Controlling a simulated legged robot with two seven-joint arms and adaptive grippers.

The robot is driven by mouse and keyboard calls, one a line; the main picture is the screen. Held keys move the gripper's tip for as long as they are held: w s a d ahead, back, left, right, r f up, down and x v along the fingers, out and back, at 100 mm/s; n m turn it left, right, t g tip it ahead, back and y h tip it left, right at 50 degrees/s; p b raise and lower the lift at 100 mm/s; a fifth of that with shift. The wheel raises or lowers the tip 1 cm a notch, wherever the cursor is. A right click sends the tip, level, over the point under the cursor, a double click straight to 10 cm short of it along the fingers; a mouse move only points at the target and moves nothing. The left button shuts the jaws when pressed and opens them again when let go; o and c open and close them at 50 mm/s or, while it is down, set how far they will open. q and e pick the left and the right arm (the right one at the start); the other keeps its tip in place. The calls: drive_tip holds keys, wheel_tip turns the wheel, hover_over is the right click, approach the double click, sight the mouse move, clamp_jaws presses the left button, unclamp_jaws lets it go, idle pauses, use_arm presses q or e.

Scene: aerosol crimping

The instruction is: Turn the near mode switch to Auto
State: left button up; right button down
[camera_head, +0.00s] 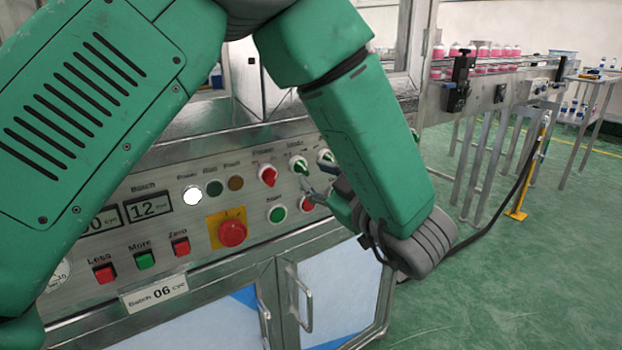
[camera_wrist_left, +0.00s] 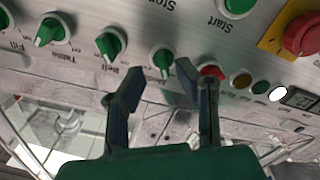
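The near mode switch (camera_head: 299,165) is a green rotary knob on the sloping metal panel, right of the red power switch (camera_head: 267,175). In the left wrist view, which is upside down, the mode switch (camera_wrist_left: 163,60) shows its handle with a pale mark at one end. I cannot read its position labels. My left gripper (camera_head: 317,178) is at the panel just right of the knob, partly hidden by my arm. In the wrist view the left gripper (camera_wrist_left: 160,78) is open, with the knob showing between its fingertips; contact cannot be told. My right gripper is not in view.
More green knobs, including the belt switch (camera_wrist_left: 108,44), sit beside the mode switch. A red emergency button (camera_head: 232,233), a green start button (camera_head: 277,214) and a red stop button (camera_head: 306,203) are below. A conveyor (camera_head: 490,90) carries pink cans at the right.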

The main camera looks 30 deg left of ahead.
sight(307, 171)
use_arm(q)
drive_tip(key=x, duration=0.2)
drive_tip(key=shift+a+f, duration=0.1)
drive_tip(key=shift+a, duration=0.15)
drive_tip(key=shift+w+a, duration=0.1)
drive_tip(key=shift+a, duration=0.45)
drive_tip(key=shift+d, duration=0.35)
clamp_jaws()
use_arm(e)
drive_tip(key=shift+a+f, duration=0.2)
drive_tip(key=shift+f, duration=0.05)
use_arm(q)
drive_tip(key=shift+a, duration=0.1)
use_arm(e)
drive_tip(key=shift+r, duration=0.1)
